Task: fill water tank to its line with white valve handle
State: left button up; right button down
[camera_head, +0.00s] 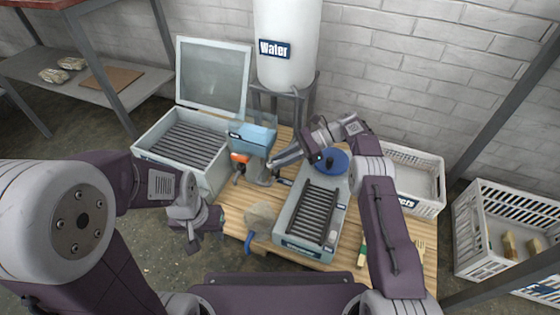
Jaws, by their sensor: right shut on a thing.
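A white drum labelled "Water" (288,35) stands on a dark stand at the back. Below it on the bench is a blue-topped box (252,136) with a small label and an orange part on its front. I cannot tell a fill line or the water level. My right gripper (274,166) reaches left across the bench to just right of this box. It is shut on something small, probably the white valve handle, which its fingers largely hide. My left gripper (207,224) hangs low at the bench's left edge, apart from the box; its jaw opening is unclear.
An open-lidded bin with dark slats (180,150) stands left of the box. A grey slatted tray (315,212), a blue round piece (332,161) and a stone-like block (261,216) are on the wooden bench. White crates (480,215) stand at right.

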jog(key=c, duration=1.3)
grip_release()
notch_tip(320, 180, up, 5)
jog(key=p, duration=0.5)
jog(key=shift+s+d+r, duration=0.1)
jog(key=shift+d+r, duration=0.05)
pick_arm(q)
notch_tip(320, 180, up, 14)
jog(key=p, duration=0.9)
pick_arm(e)
jog(key=s+d+r, duration=0.2)
jog(key=d, duration=0.1)
jog(key=s+d+r, duration=0.1)
jog(key=s+d, duration=0.1)
jog(key=d, duration=0.1)
jog(key=s+d+r, duration=0.2)
jog(key=d, duration=0.1)
jog(key=shift+d+r, duration=0.3)
jog(key=shift+r, duration=0.05)
pick_arm(q)
jog(key=shift+o, duration=0.3)
